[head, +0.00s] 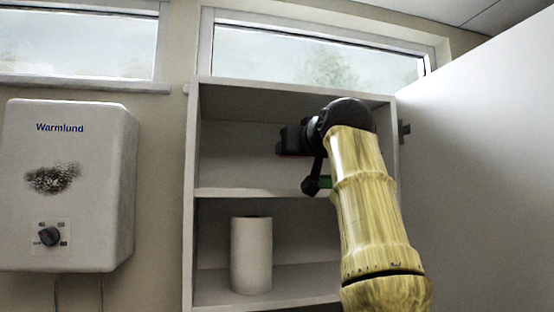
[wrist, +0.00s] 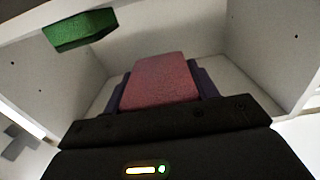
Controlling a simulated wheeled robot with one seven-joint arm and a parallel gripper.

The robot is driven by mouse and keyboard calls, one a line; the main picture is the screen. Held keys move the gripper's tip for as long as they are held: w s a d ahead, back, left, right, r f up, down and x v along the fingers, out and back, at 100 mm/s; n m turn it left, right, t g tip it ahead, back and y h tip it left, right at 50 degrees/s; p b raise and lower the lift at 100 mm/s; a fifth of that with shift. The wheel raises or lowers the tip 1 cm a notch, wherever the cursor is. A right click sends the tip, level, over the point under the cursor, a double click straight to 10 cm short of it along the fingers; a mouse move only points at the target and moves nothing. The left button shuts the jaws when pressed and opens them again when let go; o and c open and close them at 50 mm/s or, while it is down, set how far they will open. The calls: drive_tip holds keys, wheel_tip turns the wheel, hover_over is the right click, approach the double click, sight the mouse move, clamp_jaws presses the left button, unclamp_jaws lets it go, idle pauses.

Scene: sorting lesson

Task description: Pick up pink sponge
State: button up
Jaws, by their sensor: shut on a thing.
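The pink sponge (wrist: 160,80) is a pink block between the two dark purple fingers of my gripper (wrist: 162,88) in the wrist view. The fingers press on its left and right sides. In the head view my gripper (head: 292,139) is inside the upper compartment of the white shelf unit (head: 190,150). That edge appears above the middle shelf board (head: 245,191), with a gap between. My wrist and forearm hide the compartment's right part.
A green sponge (wrist: 80,30) is at the wrist view's upper left; a green patch beside my wrist in the head view looks like it. A white paper roll (head: 251,255) stands in the lower compartment. A wall heater (head: 70,185) hangs left. A white panel (head: 480,170) is right.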

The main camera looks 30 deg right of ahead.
drive_tip(key=s+d+b, duration=0.1)
drive_tip(key=s+d, duration=0.3)
drive_tip(key=s, duration=0.4)
drive_tip(key=shift+s+d, duration=0.25)
drive_tip(key=shift+s, duration=0.05)
